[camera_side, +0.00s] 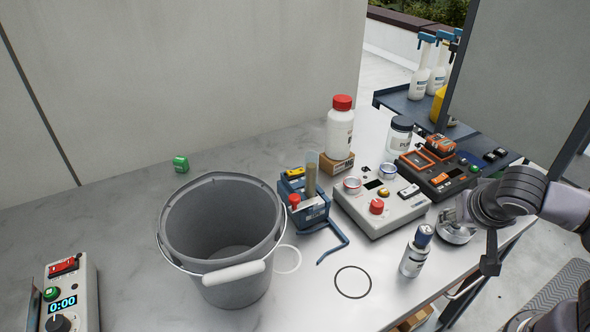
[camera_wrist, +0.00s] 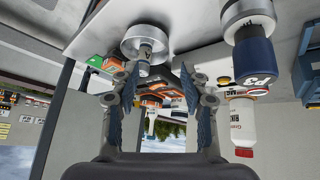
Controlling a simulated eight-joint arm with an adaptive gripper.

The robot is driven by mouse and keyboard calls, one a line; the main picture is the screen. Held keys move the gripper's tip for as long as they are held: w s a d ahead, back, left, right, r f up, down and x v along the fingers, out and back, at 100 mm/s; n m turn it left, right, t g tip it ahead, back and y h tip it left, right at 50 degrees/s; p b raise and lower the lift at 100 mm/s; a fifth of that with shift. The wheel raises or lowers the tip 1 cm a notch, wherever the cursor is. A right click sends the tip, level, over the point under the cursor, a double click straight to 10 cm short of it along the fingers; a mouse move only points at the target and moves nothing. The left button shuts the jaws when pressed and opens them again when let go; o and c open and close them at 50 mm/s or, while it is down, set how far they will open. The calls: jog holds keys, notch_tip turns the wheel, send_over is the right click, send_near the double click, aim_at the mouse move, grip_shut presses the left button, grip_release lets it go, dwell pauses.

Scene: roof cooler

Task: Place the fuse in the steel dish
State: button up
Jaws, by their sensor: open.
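The steel dish (camera_side: 457,234) sits on the table near its right edge, partly hidden by my gripper in the side view. The wrist view, which is upside down, shows the dish (camera_wrist: 136,40) above the gap between the fingers. A small labelled cylinder, likely the fuse (camera_wrist: 146,52), shows at the dish; it looks upright, but I cannot tell surely whether it stands inside or in front. It is not clear in the side view. My gripper (camera_wrist: 160,88) is open, with nothing visible between its fingers. In the side view my gripper (camera_side: 452,213) is just above the dish.
A blue-capped bottle (camera_side: 415,252) stands left of the dish. Behind are a grey control box (camera_side: 368,215), an orange-and-black charger (camera_side: 437,178) and a red-capped white bottle (camera_side: 340,128). A grey bucket (camera_side: 235,285) and blue rack (camera_side: 308,207) stand further left.

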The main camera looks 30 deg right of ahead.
jog(key=w+a+r+n+t+y, duration=0.1)
jog(key=w+r+n+t+y, duration=0.1)
jog(key=w+n+y, duration=0.3)
jog(key=shift+w+a+r+n+t, duration=0.2)
jog(key=shift+r+n+t, duration=0.2)
jog(key=shift+n, duration=1)
dwell(0.4)
